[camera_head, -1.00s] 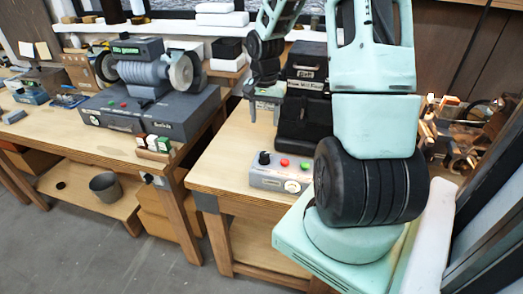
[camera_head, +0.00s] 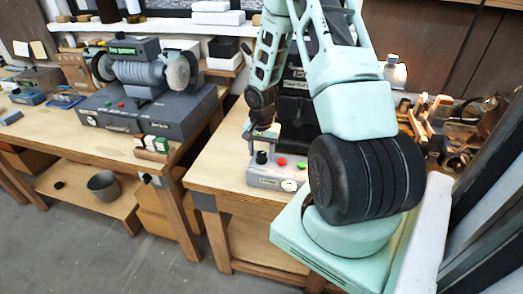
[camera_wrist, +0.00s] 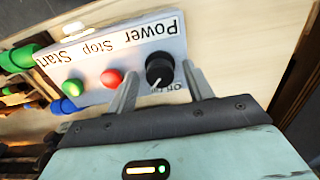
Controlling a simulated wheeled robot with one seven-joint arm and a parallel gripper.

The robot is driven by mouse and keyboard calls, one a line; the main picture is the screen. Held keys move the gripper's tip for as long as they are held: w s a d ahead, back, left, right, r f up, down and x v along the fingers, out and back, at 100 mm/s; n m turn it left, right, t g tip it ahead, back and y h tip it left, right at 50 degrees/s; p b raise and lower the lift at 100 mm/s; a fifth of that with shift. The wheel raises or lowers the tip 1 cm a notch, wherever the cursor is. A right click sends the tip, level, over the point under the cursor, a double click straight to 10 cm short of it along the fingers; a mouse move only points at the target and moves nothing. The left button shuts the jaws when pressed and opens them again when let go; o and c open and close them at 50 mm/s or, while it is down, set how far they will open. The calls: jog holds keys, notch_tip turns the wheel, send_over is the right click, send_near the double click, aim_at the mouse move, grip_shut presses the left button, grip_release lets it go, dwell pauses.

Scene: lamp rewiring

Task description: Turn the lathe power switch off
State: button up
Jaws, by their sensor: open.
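The grey control box shows in the head view (camera_head: 268,181) and in the wrist view (camera_wrist: 112,52), where its labels read Power, Stop and Start upside down. The black power knob (camera_wrist: 159,68) has a white pointer line slanting toward the small on/off marking, which is partly hidden. It also shows in the head view (camera_head: 261,157). My gripper (camera_wrist: 160,72) is open, with one fingertip on each side of the knob. I cannot tell whether either finger touches it. In the head view my gripper (camera_head: 263,138) is just above the knob.
A red button (camera_wrist: 111,77) and a green button (camera_wrist: 74,87) sit beside the knob on the box. Dark machinery (camera_head: 296,108) stands behind the box. A grinder (camera_head: 140,72) is on the left bench. The wooden top (camera_head: 215,168) left of the box is clear.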

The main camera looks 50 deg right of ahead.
jog(key=c, duration=1)
jog(key=shift+n, duration=0.3)
jog(key=n, duration=0.4)
jog(key=shift+p, duration=0.35)
jog(key=n, duration=0.5)
jog(key=shift+r+p, duration=0.1)
jog(key=shift+p, duration=0.2)
jog(key=n+p, duration=0.1)
jog(key=n, duration=0.3)
jog(key=shift+d+n, duration=0.1)
jog(key=shift+n, duration=0.2)
jog(key=shift+n+p, duration=0.35)
jog(key=shift+n, duration=1.55)
